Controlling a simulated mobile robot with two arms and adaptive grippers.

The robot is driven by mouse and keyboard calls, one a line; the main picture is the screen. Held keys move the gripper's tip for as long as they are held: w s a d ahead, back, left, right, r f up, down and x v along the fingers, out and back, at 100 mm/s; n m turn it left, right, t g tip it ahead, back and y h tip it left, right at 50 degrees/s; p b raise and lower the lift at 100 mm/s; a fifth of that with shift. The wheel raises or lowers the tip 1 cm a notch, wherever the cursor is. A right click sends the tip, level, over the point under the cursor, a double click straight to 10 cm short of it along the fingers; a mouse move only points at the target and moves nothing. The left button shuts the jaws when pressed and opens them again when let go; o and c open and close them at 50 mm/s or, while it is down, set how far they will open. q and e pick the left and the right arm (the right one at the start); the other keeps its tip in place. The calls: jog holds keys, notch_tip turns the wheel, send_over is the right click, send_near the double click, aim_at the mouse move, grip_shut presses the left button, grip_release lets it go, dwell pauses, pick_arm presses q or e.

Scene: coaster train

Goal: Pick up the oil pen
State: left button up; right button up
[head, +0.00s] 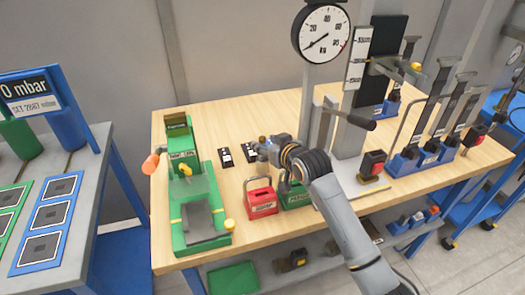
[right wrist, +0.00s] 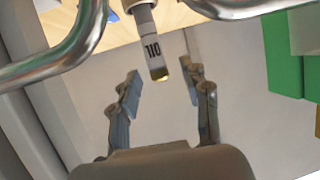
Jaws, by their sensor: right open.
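The oil pen (right wrist: 153,48) shows in the right wrist view as a pale cylinder with an upside-down "OIL" label and a yellowish tip. It hangs at the top centre, just beyond the fingertips. My right gripper (right wrist: 164,84) is open, its two fingers apart with nothing between them and the pen's tip close to the gap. In the head view my right gripper (head: 267,149) is over the middle of the wooden bench, and I cannot make out the pen clearly there. My left gripper is not in view.
Curved metal bars cross the top of the right wrist view, with a green block (right wrist: 283,50) at right. On the bench (head: 235,110) stand a green fixture (head: 200,220), a red holder (head: 262,203), a dial scale (head: 321,34) and blue lever stands (head: 408,160).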

aim_at(264, 141)
jog(key=shift+x, duration=1.65)
jog(key=shift+d, duration=0.1)
grip_shut()
jog(key=shift+r+p, duration=0.2)
jog(key=shift+p, duration=0.15)
